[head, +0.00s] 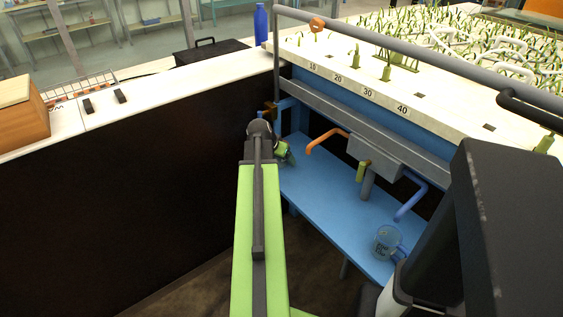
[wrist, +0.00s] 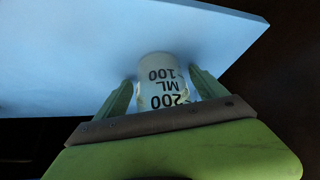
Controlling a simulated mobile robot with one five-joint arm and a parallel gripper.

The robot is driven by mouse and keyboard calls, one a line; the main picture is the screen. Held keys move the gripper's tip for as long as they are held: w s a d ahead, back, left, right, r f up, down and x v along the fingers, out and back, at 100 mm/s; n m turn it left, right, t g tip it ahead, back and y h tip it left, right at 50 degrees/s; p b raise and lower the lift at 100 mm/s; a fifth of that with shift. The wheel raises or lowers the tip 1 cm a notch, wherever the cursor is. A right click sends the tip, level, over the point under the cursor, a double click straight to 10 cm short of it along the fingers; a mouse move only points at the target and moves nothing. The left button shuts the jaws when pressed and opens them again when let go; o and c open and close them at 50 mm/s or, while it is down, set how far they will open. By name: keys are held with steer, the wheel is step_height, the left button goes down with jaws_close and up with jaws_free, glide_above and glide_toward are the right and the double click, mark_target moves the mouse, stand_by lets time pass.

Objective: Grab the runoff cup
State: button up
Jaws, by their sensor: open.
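A pale cup (wrist: 162,82) with dark marks reading 100, ML and 200 stands on a blue surface (wrist: 70,50) in the wrist view. The open fingers of my gripper (wrist: 165,92) are on either side of its lower part in the picture, with small gaps. In the head view, my gripper (head: 284,153) is over the far left end of the blue shelf (head: 325,195), and I cannot make out a cup there. A bluish clear cup (head: 386,242) with a handle and dark marks stands at the near right of this shelf, well apart from my gripper.
The white planted bed (head: 350,70) with a grey rail is above. A dark-sided bench (head: 130,180) stands left.

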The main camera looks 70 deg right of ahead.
steer(key=shift+w+r, duration=0.1)
steer(key=c, duration=1.4)
steer(key=shift+r, duration=0.15)
steer(key=shift+c, duration=0.3)
